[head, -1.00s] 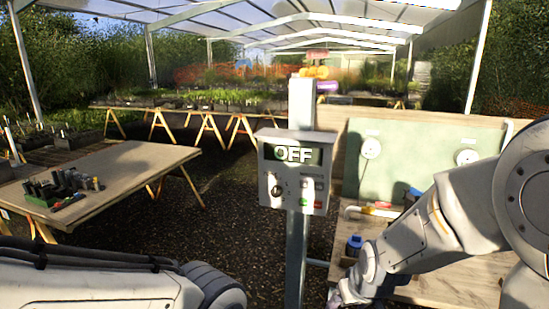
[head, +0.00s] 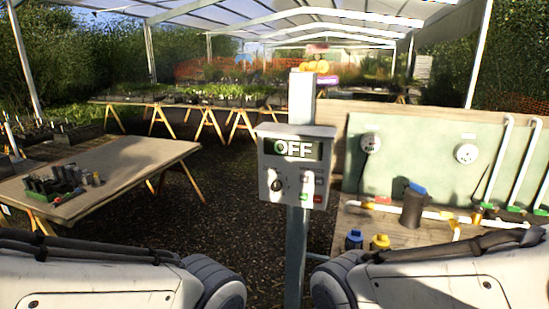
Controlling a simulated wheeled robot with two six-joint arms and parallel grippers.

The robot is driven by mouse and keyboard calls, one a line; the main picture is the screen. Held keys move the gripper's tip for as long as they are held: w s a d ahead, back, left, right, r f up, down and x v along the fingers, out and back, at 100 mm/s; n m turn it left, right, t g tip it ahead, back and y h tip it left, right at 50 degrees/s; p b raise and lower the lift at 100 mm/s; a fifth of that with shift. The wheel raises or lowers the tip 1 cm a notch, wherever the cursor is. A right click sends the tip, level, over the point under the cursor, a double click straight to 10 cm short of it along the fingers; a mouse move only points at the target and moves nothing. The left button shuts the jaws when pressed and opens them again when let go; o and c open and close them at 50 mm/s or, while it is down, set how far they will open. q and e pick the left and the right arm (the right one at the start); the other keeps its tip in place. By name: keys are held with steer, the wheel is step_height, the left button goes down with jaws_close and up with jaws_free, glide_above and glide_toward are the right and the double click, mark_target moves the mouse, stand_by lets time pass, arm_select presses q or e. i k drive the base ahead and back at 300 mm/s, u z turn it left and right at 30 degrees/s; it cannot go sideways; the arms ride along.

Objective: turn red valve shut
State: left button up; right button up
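A small red valve part (head: 382,199) sits on the white pipe (head: 400,209) at the left end of the wooden bench on the right. It is small in the picture, and I cannot tell whether the valve is open or shut. Only my arm links show along the bottom edge, on the left and on the right. Both grippers are out of view.
A grey control box (head: 296,165) reading OFF stands on a post at centre. The bench holds a dark jug (head: 413,207) with a blue top, a blue-capped bottle (head: 354,240) and a yellow-capped one (head: 380,243). A wooden table (head: 130,165) stands left.

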mark_target(376, 198)
steer(key=z, duration=0.7)
steer(key=k, duration=0.6)
steer(key=z, duration=0.75)
steer(key=i, duration=1.9)
steer(key=u, duration=0.9)
steer(key=i, duration=0.85)
steer(key=u, duration=0.7)
